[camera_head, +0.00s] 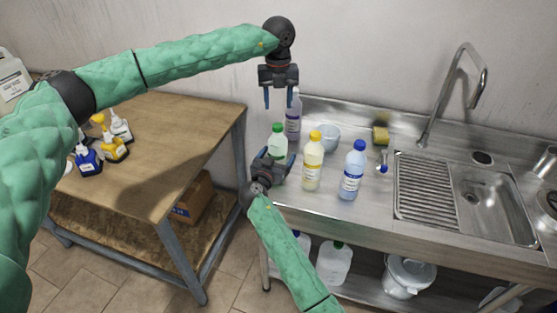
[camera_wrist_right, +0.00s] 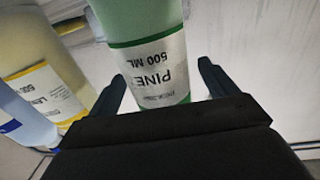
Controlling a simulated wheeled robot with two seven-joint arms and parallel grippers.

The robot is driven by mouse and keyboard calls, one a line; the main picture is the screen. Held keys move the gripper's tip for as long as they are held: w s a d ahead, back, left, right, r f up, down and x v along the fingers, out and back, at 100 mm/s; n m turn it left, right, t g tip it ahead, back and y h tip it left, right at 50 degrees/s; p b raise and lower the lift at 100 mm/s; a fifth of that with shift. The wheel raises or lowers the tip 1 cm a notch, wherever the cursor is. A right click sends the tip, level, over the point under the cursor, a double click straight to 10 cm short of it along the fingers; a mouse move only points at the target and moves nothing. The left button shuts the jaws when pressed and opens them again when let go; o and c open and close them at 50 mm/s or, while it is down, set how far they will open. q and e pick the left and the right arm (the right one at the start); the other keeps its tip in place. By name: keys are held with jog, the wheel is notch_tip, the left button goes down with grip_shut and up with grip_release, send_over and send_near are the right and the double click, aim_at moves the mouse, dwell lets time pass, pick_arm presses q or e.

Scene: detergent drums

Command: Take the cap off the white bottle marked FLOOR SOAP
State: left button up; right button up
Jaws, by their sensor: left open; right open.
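I cannot read FLOOR SOAP on any bottle. A pale, slightly violet bottle (camera_head: 293,122) stands at the back left of the steel counter, its top partly hidden by my left gripper (camera_head: 279,98). That gripper is open, points down and looks empty. A green-capped bottle (camera_head: 278,142) stands in front; its label reads PINE 500 ML in the right wrist view (camera_wrist_right: 155,75). My right gripper (camera_head: 278,157) is open with its fingers on either side of this bottle; I cannot tell if they touch it. A yellow-capped bottle (camera_head: 312,166) and a blue-capped bottle (camera_head: 353,172) stand to the right.
A pale bowl (camera_head: 328,137), a yellow sponge (camera_head: 381,135) and a brush (camera_head: 383,160) lie behind the bottles. The sink (camera_head: 484,202) and tap are at right. A wooden table (camera_head: 165,140) with small bottles is at left. A bucket (camera_head: 408,276) and bottles stand below the counter.

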jog(key=shift+w+d, duration=0.2)
jog(key=shift+w, duration=0.35)
pick_arm(q)
jog(key=shift+s+a+r, duration=0.1)
jog(key=shift+s+r, duration=0.1)
pick_arm(e)
jog(key=shift+w+d, duration=0.25)
jog(key=shift+w, duration=0.2)
pick_arm(q)
jog(key=shift+w+f, duration=0.1)
jog(key=shift+w, duration=0.05)
